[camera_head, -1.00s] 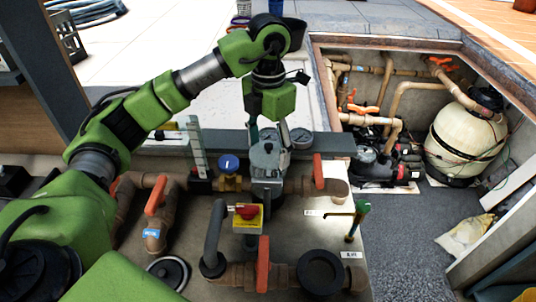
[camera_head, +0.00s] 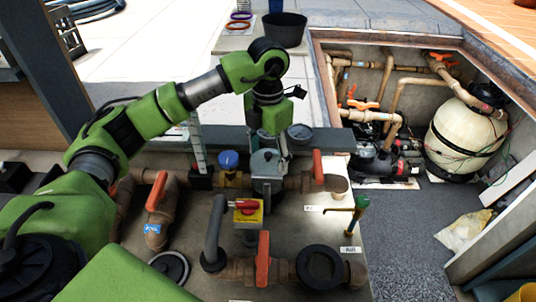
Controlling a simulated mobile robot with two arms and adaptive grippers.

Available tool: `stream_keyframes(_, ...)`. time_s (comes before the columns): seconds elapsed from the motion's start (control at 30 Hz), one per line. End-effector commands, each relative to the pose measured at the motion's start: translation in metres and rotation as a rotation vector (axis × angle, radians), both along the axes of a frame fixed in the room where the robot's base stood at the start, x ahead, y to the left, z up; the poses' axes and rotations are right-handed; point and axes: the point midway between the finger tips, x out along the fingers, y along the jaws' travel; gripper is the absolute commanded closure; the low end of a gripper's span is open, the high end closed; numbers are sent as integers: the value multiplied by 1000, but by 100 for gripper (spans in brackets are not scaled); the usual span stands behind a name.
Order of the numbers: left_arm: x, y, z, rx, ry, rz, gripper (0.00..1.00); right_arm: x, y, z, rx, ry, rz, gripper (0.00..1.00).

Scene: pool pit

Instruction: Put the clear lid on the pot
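A grey pot (camera_head: 266,186) stands upright in the brown pipework on the bench. Its grey top, with a small raised part, shows just under my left gripper (camera_head: 268,146). The gripper points down from its green wrist, right over the pot. One slim finger shows at the right side; the other is mostly hidden. I cannot make out a clear lid between the fingers or on the pot. A round grey, glassy disc (camera_head: 300,132) lies just behind and right of the gripper; I cannot tell if it is a lid or a gauge. My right gripper is not in view.
Orange-red valve handles (camera_head: 318,166) and a red-yellow switch (camera_head: 248,208) stand close around the pot. A black ring (camera_head: 321,267) lies at the bench front. A black bucket (camera_head: 284,30) stands behind. The pit at right holds a cream tank (camera_head: 462,140).

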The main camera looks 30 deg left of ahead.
Motion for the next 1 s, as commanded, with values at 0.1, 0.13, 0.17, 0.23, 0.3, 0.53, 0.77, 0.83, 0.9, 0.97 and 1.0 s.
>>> stream_keyframes(0.1, 0, 0, 0, 0, 0, 0, 20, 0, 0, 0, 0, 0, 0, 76)
stream_keyframes(0.13, 0, 0, 0, 0, 0, 0, 20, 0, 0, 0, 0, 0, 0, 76)
stream_keyframes(0.17, 0, 0, 0, 0, 0, 0, 20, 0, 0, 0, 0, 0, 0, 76)
stream_keyframes(0.23, 0, 0, 0, 0, 0, 0, 20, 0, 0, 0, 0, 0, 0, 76)
stream_keyframes(0.3, 0, 0, 0, 0, 0, 0, 20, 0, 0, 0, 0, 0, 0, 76)
stream_keyframes(0.53, 0, 0, 10, 0, -1, 0, 20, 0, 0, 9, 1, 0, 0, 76)
stream_keyframes(0.77, 2, -1, 51, -3, -8, -1, 20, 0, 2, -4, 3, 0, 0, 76)
stream_keyframes(0.83, 2, -1, 68, -1, -7, 0, 20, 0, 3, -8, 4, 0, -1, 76)
stream_keyframes(0.9, 2, 0, 85, 1, -7, 1, 20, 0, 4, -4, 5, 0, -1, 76)
stream_keyframes(0.97, 1, 1, 95, 1, -6, 2, 20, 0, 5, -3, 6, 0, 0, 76)
stream_keyframes(1.0, 1, 0, 101, 1, -4, 2, 20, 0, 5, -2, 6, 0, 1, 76)
